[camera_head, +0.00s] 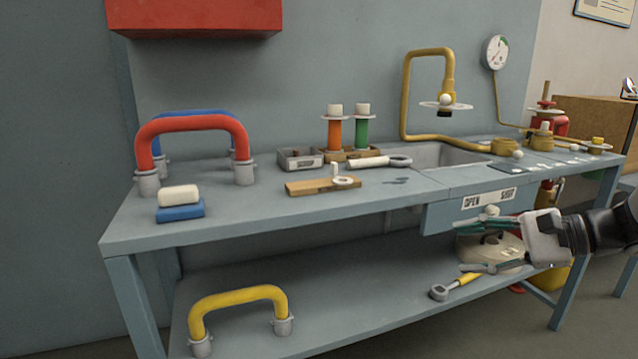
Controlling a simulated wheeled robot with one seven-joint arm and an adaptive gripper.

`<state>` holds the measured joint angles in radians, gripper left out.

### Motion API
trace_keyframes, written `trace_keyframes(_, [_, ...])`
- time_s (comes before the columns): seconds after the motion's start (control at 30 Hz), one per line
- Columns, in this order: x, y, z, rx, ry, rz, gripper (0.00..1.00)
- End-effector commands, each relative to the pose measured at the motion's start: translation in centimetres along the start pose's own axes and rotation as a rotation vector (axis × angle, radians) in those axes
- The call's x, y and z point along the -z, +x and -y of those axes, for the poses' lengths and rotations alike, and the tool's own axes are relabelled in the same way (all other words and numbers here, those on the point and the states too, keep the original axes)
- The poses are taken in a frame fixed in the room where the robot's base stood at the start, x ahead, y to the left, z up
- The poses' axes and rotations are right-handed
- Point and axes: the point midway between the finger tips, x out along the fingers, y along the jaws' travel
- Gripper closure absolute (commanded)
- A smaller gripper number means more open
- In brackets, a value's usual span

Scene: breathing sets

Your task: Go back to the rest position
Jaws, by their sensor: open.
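My gripper (478,243) is at the right, in front of the workbench (270,213). Its two fingers point left and are spread apart. I see nothing held between them. The upper finger is near a white knob (491,211) below the sign reading "OPEN" and "SHUT" (489,198); I cannot tell whether it touches the knob. The gripper and arm hide part of a pale rounded object (490,246) and the things behind it at the right.
Red (193,123) and yellow (238,293) pipe handles stand on the top and lower shelf. A wrench (456,286) lies on the shelf. Orange (335,131) and green (362,131) cylinders stand near the sink (440,156). A red box (195,15) hangs at upper left.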

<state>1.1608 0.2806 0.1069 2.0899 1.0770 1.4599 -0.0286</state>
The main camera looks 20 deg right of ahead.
Motion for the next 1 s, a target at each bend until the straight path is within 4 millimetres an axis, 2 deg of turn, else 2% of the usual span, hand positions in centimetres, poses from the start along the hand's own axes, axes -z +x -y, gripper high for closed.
trace_keyframes(0.03, [-3.0, 2.0, -0.9, -0.101, -0.060, 0.016, 0.51])
trace_keyframes(0.1, [-6.5, 4.0, -2.7, -0.233, -0.137, 0.032, 0.51])
trace_keyframes(0.2, [-11.0, 5.9, -5.9, -0.414, -0.254, 0.048, 0.51])
trace_keyframes(0.33, [-15.8, 6.7, -10.4, -0.630, -0.418, 0.060, 0.51])
trace_keyframes(0.5, [-20.1, 5.6, -16.2, -0.879, -0.660, 0.054, 0.51])
trace_keyframes(0.6, [-21.5, 4.2, -19.2, -1.002, -0.809, 0.042, 0.51])
trace_keyframes(0.7, [-22.0, 2.7, -21.4, -1.096, -0.943, 0.024, 0.51])
trace_keyframes(1.0, [-21.6, -0.7, -24.6, -1.244, -1.233, -0.027, 0.51])
